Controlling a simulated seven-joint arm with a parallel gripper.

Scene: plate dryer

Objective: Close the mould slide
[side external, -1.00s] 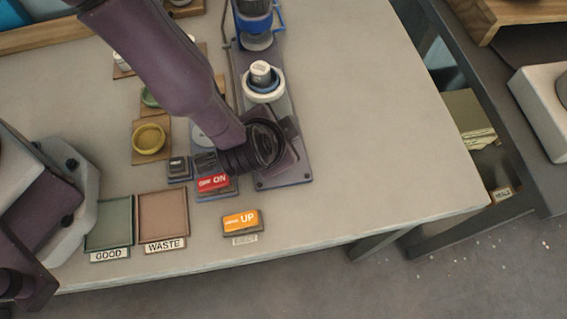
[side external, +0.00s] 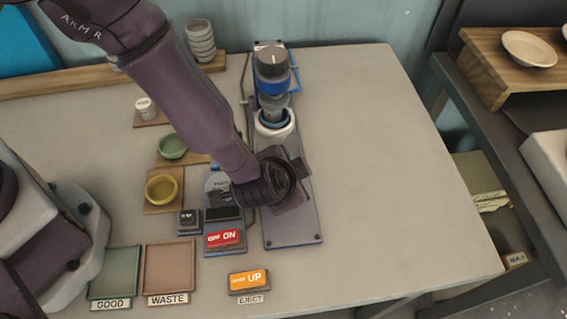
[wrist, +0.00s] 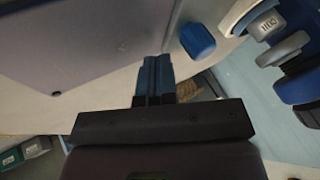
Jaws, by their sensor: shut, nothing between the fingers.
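The press has a long grey base plate (side external: 292,229). A white ring-shaped mould (side external: 262,131) with a blue inner ring sits on it below the blue and grey press head (side external: 273,78). My gripper (wrist: 157,76) is shut and empty, its fingertips over the pale tabletop in the wrist view. In the side view my wrist covers the front half of the base plate and hides the fingers. A blue rounded block (wrist: 197,40) is just beyond and right of the fingertips, apart from them. I cannot tell whether it is the slide's handle.
GOOD (side external: 115,272) and WASTE (side external: 170,267) trays lie front left. The table right of the press is clear.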

